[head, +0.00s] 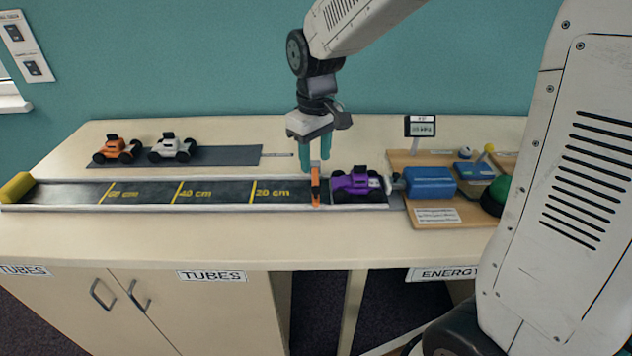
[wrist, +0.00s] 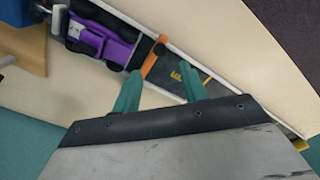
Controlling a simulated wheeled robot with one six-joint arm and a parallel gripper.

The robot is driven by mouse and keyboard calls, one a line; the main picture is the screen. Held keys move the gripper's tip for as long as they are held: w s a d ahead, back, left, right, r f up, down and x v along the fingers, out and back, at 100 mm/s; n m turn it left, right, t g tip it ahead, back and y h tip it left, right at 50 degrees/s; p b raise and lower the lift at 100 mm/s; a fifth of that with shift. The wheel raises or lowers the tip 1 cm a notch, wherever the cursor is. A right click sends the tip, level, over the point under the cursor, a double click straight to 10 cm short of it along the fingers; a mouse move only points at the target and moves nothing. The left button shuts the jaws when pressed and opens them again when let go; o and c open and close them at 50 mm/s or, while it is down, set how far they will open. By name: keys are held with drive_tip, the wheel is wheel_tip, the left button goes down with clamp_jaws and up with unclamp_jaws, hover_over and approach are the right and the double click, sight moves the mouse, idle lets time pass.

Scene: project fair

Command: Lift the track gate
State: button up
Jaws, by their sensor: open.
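The track gate (head: 315,186) is a thin orange upright piece across the track, just left of the purple car (head: 357,186). In the wrist view the gate (wrist: 154,57) shows as an orange bar beside the purple car (wrist: 103,38). My gripper (head: 315,157) has teal fingers and is above the gate in the head view, apart and pointing down. In the wrist view my gripper (wrist: 160,88) is open, with the gate beyond the gap between its fingers. Whether the fingers touch the gate's top cannot be told.
The dark track (head: 215,192) has yellow distance marks and pale side rails. A yellow roller (head: 16,187) lies at its left end. A blue block (head: 431,182) on a wooden board stands right of the car. Orange (head: 117,149) and white (head: 173,148) cars stand behind.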

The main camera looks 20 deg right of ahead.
sight(316, 188)
wheel_tip(316, 188, down, 8)
drive_tip(key=shift+r, duration=0.2)
clamp_jaws()
